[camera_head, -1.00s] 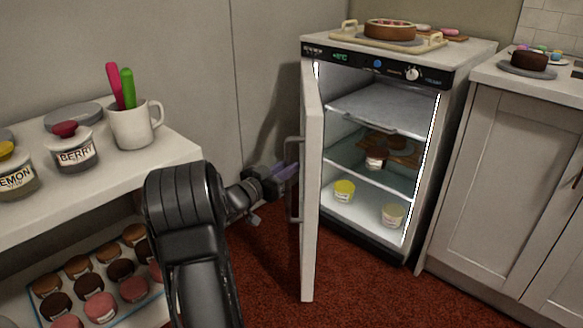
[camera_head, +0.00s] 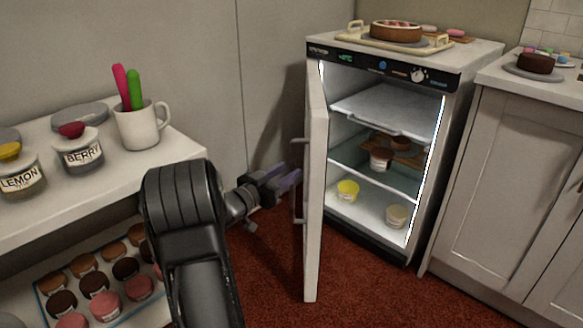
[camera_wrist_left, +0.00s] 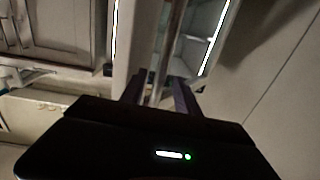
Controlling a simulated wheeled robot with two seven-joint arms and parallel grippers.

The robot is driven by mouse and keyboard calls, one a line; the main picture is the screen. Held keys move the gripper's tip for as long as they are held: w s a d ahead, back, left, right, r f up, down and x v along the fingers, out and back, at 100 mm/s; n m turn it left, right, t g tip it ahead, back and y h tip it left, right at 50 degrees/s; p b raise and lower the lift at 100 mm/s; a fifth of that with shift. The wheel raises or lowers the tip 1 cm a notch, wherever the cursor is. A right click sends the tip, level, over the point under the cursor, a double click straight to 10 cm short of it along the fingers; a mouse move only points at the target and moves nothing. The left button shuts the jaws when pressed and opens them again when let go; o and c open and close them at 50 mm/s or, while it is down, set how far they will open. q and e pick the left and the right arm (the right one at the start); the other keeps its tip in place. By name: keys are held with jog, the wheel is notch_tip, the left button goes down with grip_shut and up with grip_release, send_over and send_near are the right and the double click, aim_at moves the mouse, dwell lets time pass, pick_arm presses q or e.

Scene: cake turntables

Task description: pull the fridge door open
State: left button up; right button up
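The fridge door (camera_head: 317,200) stands open, swung out toward me, showing the lit inside of the fridge (camera_head: 463,75). A grey vertical bar handle (camera_head: 297,205) is on the door's left face. My left gripper (camera_head: 287,180) is at the handle's mid height, just left of it. In the left wrist view, the fingers of my left gripper (camera_wrist_left: 158,92) are spread apart, and the handle bar (camera_wrist_left: 172,35) runs up ahead of the gap between them. I cannot tell whether they touch it. My right gripper is not in view.
A white shelf unit (camera_head: 185,150) with jars, a mug (camera_head: 140,125) and a tray of cakes is on the left. A cabinet (camera_head: 500,180) stands right of the fridge. A cake on a tray (camera_head: 405,42) is on the fridge top. Red floor lies clear below the door.

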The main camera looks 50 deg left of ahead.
pick_arm(q)
jog(key=s, duration=0.3)
jog(key=s+p, duration=0.1)
jog(key=s, duration=0.1)
jog(key=shift+d, duration=0.35)
jog(key=shift+w, duration=0.1)
jog(key=shift+c, duration=0.5)
